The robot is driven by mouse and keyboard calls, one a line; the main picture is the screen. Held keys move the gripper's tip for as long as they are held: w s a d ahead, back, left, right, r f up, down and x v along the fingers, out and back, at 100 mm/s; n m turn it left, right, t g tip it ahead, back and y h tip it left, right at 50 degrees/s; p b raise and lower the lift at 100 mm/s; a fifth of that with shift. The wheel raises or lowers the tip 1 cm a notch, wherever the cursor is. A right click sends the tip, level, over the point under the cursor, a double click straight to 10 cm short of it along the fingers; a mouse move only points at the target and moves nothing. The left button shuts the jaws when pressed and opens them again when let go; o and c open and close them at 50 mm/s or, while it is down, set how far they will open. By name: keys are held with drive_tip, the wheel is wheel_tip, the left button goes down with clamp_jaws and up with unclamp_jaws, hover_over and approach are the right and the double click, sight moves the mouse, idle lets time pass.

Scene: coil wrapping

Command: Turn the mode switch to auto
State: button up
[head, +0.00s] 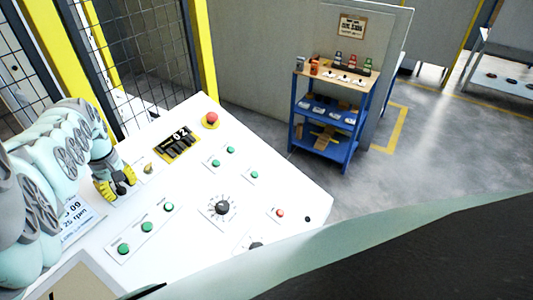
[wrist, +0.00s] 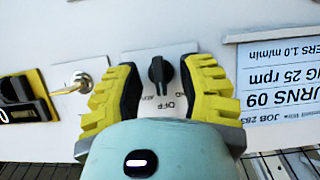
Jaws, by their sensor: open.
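The mode switch (wrist: 160,74) is a small black knob on a white label plate. The knob's pointer looks roughly in line with the OFF mark. My gripper (wrist: 163,66) is open, with one yellow and black finger on each side of the knob and a gap to each. In the head view my gripper (head: 117,184) is low over the left part of the white panel (head: 185,200) and hides the switch.
A red button (head: 211,119), several green buttons (head: 146,227) and a black dial (head: 222,207) share the panel. A printed job sheet (wrist: 280,78) is beside the switch.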

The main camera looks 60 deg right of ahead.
clamp_jaws()
idle(0.3)
drive_tip(key=shift+f+m+b, duration=0.1)
drive_tip(key=shift+m+b, duration=0.2)
drive_tip(key=shift+b, duration=0.1)
drive_tip(key=m+y+b, duration=0.1)
drive_tip(key=m+b, duration=0.1)
drive_tip(key=shift+d+m, duration=0.15)
drive_tip(key=shift+m, duration=0.15)
drive_tip(key=m+t+y+b, duration=0.1)
drive_tip(key=m+y+b, duration=0.1)
drive_tip(key=m+b, duration=0.1)
drive_tip(key=shift+m+b, duration=0.35)
drive_tip(key=shift+m, duration=0.65)
drive_tip(key=shift+b, duration=0.35)
